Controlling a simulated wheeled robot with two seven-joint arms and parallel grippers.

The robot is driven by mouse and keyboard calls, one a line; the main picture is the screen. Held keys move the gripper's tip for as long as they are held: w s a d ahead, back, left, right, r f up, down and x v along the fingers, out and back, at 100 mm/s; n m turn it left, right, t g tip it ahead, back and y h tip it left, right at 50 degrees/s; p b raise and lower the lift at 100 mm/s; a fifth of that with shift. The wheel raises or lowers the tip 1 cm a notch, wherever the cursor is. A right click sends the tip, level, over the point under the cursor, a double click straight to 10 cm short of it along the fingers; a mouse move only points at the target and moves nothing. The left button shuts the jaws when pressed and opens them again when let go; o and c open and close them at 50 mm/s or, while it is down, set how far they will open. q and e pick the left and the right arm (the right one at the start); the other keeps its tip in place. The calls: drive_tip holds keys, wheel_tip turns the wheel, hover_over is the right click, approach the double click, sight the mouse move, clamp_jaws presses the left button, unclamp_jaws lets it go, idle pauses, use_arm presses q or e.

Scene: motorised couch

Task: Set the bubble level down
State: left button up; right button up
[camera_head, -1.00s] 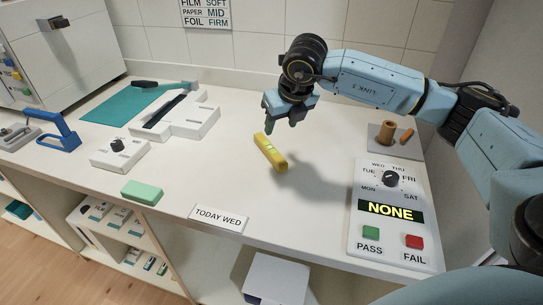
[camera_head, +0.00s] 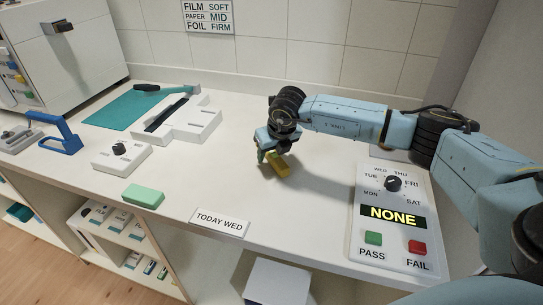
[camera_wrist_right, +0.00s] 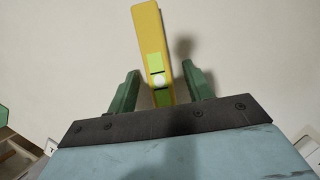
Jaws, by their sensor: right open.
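The yellow bubble level (camera_head: 281,166) is at the middle of the white worktop, partly hidden behind my right gripper (camera_head: 269,157). In the right wrist view the level (camera_wrist_right: 151,35) is a long yellow bar with light green windows and a pale round spot. Its near end lies between the two green fingers of my right gripper (camera_wrist_right: 160,70), with a gap on each side. The gripper is open. The level seems to rest on the worktop, but its underside is hidden. My left gripper is not in view.
A dial panel (camera_head: 393,250) reading NONE, with green and red buttons, stands to the right. A TODAY WED sign (camera_head: 220,222) and a green block (camera_head: 144,194) lie near the front edge. A white stepped fixture (camera_head: 187,122) stands behind left. The worktop around the level is clear.

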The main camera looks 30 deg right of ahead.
sight(272, 152)
clamp_jaws()
wheel_tip(272, 152, up, 10)
drive_tip(key=s+a+f+m+g, duration=0.1)
drive_tip(key=s+a+m+g, duration=0.3)
drive_tip(key=m, duration=1.3)
drive_tip(key=s+a+f+m+g, duration=0.1)
drive_tip(key=s+a+m+g, duration=0.4)
drive_tip(key=m, duration=1.3)
drive_tip(key=s+a, duration=0.4)
drive_tip(key=a, duration=0.1)
drive_tip(key=shift+s+f, duration=0.15)
drive_tip(key=shift+f, duration=0.2)
